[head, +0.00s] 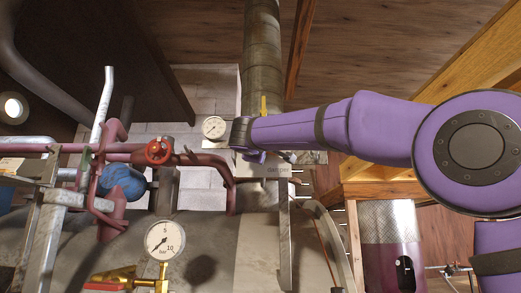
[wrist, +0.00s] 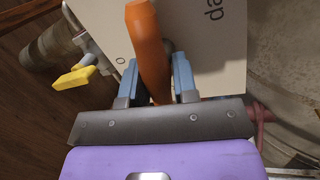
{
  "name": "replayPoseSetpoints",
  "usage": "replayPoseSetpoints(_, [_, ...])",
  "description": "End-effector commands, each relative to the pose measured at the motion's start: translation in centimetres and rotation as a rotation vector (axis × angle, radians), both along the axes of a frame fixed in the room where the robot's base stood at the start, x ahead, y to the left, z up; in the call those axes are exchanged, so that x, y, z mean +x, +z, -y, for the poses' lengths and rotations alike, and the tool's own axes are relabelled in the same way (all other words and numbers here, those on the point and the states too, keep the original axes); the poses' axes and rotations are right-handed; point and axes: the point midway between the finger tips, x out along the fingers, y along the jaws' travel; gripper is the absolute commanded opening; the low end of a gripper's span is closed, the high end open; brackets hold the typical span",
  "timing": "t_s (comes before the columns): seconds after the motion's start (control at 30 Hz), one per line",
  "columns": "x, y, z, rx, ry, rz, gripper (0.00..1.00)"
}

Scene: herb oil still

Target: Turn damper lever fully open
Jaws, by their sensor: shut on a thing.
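The damper lever, an orange rounded handle (wrist: 150,48), stands out in front of a pale plate (wrist: 212,40) with the partial letters "da" in the wrist view. My gripper (wrist: 157,78) has its two blue fingers on either side of the handle and is shut on it. In the head view my gripper (head: 246,153) is at the pale plate below the vertical flue pipe (head: 262,60). The orange handle cannot be made out there. The lever's pivot is mostly hidden behind the handle.
A yellow handle (wrist: 75,77) sits close to the left of my fingers. A larger gauge (head: 164,240) stands lower down.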

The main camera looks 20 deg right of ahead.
Motion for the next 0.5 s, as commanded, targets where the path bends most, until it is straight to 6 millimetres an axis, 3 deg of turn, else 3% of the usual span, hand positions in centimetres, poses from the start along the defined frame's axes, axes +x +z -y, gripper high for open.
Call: replayPoseSetpoints(0.5, [-0.27, 0.33, 0.06, -0.242, 0.000, -0.067, 0.04])
